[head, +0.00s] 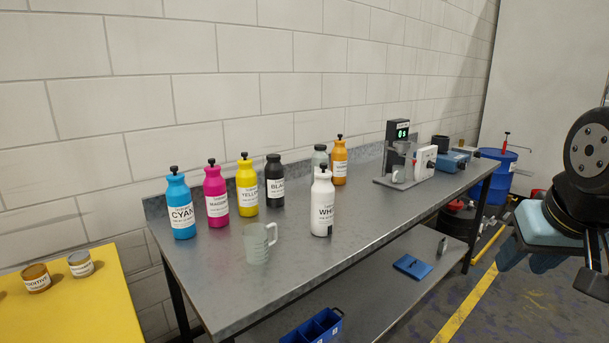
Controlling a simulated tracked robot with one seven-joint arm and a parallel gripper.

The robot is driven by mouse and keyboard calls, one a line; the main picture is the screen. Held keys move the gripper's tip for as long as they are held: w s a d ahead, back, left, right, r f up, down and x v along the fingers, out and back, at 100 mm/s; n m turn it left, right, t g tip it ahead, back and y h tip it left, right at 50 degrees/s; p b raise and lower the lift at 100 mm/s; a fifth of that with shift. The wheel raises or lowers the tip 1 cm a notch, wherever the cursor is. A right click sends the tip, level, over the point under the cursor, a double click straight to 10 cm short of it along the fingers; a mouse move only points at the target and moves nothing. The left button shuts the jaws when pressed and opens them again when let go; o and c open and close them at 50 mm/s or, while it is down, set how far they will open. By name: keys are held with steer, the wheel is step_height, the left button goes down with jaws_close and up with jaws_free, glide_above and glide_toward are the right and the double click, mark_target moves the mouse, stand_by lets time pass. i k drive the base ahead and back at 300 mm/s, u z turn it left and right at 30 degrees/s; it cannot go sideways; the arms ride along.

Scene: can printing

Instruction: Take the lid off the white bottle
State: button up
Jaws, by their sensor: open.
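The white bottle (322,203) stands upright on the steel bench (290,285), near the middle of the picture. Its small black lid (323,163) sits on top of its neck. My gripper (572,271) is at the right edge of the picture, with dark fingers apart and nothing seen between them. It is well to the right of the white bottle and clear of the bench. Part of my arm is cut off by the picture edge.
Cyan (181,208), magenta (216,194), yellow (247,188), black (274,183) and orange (340,163) bottles stand nearby. A grey bottle (319,155) is close behind the white one. A clear jug (258,245) stands front left. A machine (398,155) stands further right.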

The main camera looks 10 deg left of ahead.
mark_target(322, 173)
steer(key=z, duration=0.05)
steer(key=i, duration=1)
steer(key=u, duration=0.1)
